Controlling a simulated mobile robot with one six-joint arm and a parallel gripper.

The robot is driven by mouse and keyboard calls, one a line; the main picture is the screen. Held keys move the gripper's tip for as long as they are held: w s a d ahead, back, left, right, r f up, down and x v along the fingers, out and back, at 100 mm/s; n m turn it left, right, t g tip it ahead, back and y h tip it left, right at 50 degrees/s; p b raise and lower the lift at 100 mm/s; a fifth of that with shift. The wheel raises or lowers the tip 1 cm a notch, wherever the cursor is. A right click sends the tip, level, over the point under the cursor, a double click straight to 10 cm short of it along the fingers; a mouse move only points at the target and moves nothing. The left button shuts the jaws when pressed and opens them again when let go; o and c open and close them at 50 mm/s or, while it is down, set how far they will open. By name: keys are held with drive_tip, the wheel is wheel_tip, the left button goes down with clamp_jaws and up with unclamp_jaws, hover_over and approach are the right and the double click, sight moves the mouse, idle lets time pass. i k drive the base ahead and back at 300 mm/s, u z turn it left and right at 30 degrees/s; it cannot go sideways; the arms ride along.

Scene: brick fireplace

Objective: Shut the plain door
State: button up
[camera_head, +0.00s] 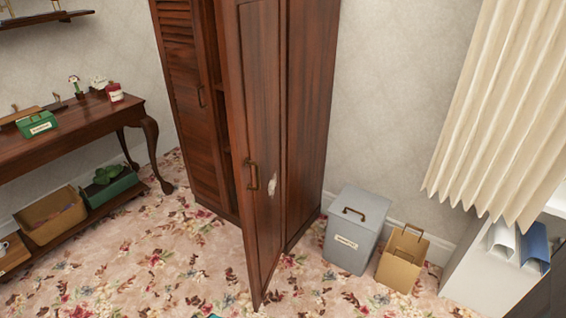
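The plain door (262,120) is the smooth-panelled right door of a dark reddish-brown wooden wardrobe (312,110). It stands open, swung out toward me, with its free edge at the left and its hinge side at the right. A metal handle (252,177) sits on its outer face near the free edge. A pale mark or small object (272,184) shows on the door beside the handle; I cannot tell what it is. A narrow strip of dark shelved interior shows behind the door's free edge. My gripper is not in view.
The louvred left door (183,100) looks shut. A grey lidded box (352,230) and a tan box (401,258) stand on the floor right of the wardrobe. A wooden side table (75,130) is at left. Floral carpet (170,265) in front is mostly clear.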

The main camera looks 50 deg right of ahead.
sight(252, 34)
drive_tip(key=u, duration=1.05)
drive_tip(key=k, duration=0.15)
drive_tip(key=z, duration=2.3)
drive_tip(key=i, duration=0.5)
drive_tip(key=z, duration=0.2)
drive_tip(key=k, duration=0.5)
drive_tip(key=u, duration=0.35)
